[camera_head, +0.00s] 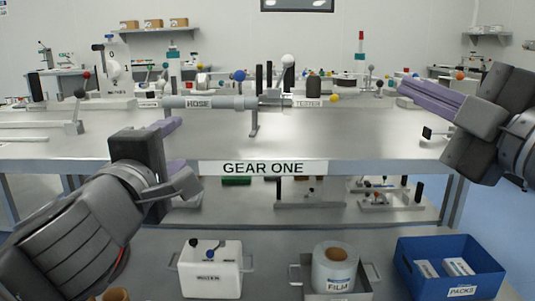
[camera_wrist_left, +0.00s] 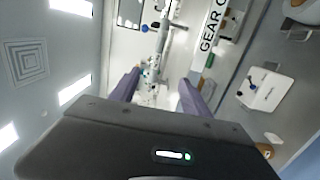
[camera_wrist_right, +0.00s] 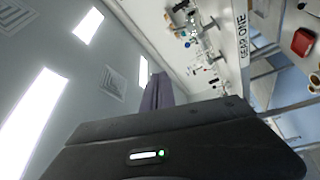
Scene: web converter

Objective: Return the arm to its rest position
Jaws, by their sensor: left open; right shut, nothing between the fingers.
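My left gripper (camera_head: 172,146) is in the left half of the head view, in front of the bench's front edge. Its purple fingers are apart and empty; they also show spread in the left wrist view (camera_wrist_left: 160,92). My right gripper (camera_head: 408,94) comes in from the right, raised above the right end of the bench. Its purple fingers lie together with nothing between them, and the right wrist view (camera_wrist_right: 157,90) shows them closed. Neither gripper visibly touches anything.
A steel bench (camera_head: 330,146) labelled GEAR ONE spans the view, carrying a HOSE cylinder (camera_head: 205,102) and several knobbed fixtures. Below in front are a white box (camera_head: 210,272), a FILM roll (camera_head: 335,268) and a blue PACKS bin (camera_head: 412,270). The bench top's middle front is clear.

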